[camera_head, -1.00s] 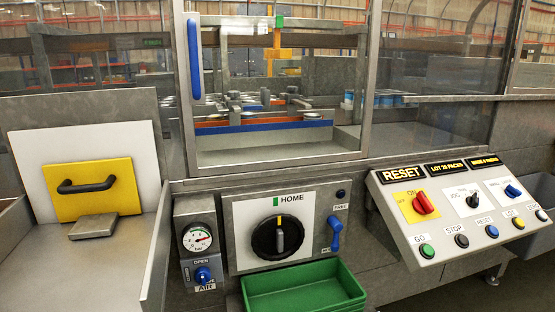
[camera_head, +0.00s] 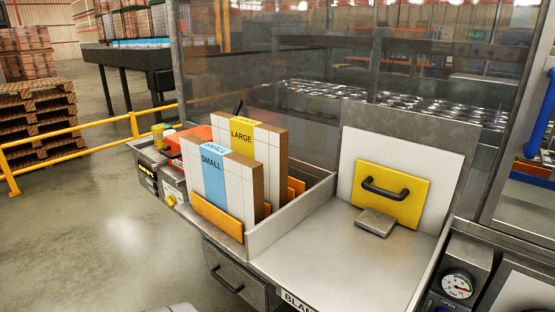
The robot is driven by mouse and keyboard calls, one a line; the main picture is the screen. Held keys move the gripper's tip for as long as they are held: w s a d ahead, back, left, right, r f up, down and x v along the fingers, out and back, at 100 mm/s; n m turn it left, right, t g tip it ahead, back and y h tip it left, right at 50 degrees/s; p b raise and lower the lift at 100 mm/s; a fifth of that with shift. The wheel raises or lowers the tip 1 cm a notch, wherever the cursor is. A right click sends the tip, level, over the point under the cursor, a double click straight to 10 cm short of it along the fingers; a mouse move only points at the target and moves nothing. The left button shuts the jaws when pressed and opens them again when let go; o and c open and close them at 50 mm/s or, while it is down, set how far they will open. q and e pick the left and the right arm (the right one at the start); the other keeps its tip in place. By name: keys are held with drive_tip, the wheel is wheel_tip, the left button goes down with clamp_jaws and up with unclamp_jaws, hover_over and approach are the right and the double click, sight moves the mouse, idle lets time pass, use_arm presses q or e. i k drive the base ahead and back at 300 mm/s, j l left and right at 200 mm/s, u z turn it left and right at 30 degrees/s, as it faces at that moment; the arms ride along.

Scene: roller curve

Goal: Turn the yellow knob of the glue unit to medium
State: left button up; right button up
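A small yellow knob (camera_head: 171,200) sits low on the front of a grey box unit (camera_head: 174,183) at the left end of the bench. I take this box, with a small dark display (camera_head: 147,170) to its left, to be the glue unit. The knob is small in the picture, so its setting and any markings cannot be read. An orange-red part (camera_head: 190,146) shows on top behind the box, partly hidden by the cartons. Neither of my grippers is in view.
Flat cartons marked SMALL (camera_head: 213,180) and LARGE (camera_head: 245,150) stand in a rack right of the box. A yellow plate with a black handle (camera_head: 393,191) stands farther right. A yellow rail (camera_head: 85,131) and pallets (camera_head: 38,115) are at left. The floor in front is clear.

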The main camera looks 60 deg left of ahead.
sight(171, 200)
drive_tip(key=u, duration=2.45)
